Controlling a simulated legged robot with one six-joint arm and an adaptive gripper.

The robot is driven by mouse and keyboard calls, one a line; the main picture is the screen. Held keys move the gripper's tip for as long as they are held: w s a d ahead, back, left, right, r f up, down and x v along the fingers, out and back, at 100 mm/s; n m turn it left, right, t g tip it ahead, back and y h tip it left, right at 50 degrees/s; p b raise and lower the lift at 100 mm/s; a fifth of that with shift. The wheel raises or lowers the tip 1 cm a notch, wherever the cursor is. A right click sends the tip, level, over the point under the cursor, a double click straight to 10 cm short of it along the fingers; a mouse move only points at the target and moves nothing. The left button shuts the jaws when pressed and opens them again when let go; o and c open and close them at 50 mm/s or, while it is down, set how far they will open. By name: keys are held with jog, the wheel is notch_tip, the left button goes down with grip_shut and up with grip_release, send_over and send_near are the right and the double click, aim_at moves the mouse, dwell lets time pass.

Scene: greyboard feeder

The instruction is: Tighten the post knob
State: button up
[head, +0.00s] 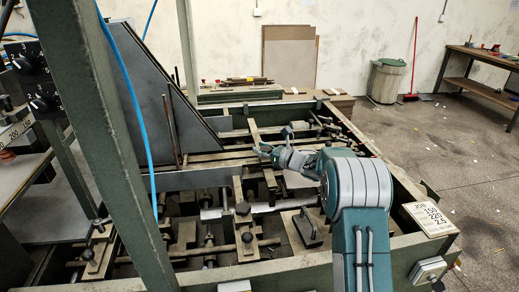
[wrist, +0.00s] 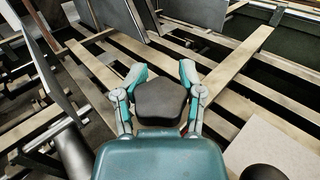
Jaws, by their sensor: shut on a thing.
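My gripper (head: 275,141) reaches over the middle of the feeder frame in the head view. In the wrist view its two teal and grey fingers (wrist: 161,74) stand apart on either side of a dark, rounded block, which I take for the post knob (wrist: 160,101). The gripper is shut on it. The knob's underside and its post are hidden below it. In the head view I cannot make out the knob clearly at the gripper.
Wooden slats (wrist: 235,70) and metal bars cross the open feeder bed under my gripper. A grey slanted plate (head: 150,95) and a green upright (head: 95,130) stand at left. A numbered sign (head: 430,217) sits on the right edge.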

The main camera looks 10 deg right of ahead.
jog(key=shift+d, duration=0.1)
jog(key=o, duration=0.9)
jog(key=shift+s, duration=0.1)
jog(key=shift+d, duration=0.1)
jog(key=v, duration=1.2)
jog(key=o, duration=0.3)
jog(key=shift+d, duration=0.1)
